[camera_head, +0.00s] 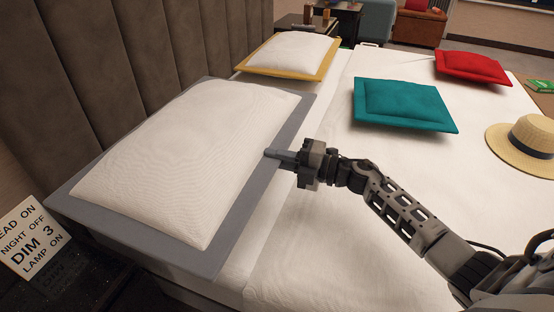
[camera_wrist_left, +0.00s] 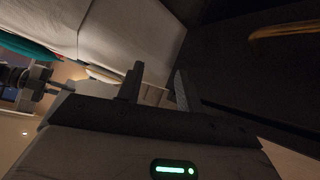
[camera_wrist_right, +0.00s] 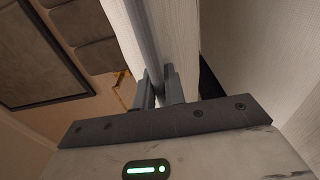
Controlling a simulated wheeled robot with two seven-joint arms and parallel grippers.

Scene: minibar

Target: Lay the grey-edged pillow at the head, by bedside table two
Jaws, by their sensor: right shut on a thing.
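The grey-edged pillow (camera_head: 185,150), white with a wide grey border, is at the near head end of the bed (camera_head: 300,250), beside the padded headboard. Its near edge reaches the bed's side; I cannot tell whether all of it rests on the mattress. My right gripper (camera_head: 272,154) is shut on its right grey edge. In the right wrist view the right fingers (camera_wrist_right: 160,90) pinch the pillow's edge (camera_wrist_right: 155,40). In the left wrist view my left gripper (camera_wrist_left: 160,85) is open and empty, beside the bed.
A yellow-edged pillow (camera_head: 288,53) lies at the far head end. A teal cushion (camera_head: 404,103), a red cushion (camera_head: 473,67) and a straw hat (camera_head: 526,137) are on the bed's right part. A lettered sign (camera_head: 33,238) stands near a dark bedside table (camera_head: 95,285) at lower left.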

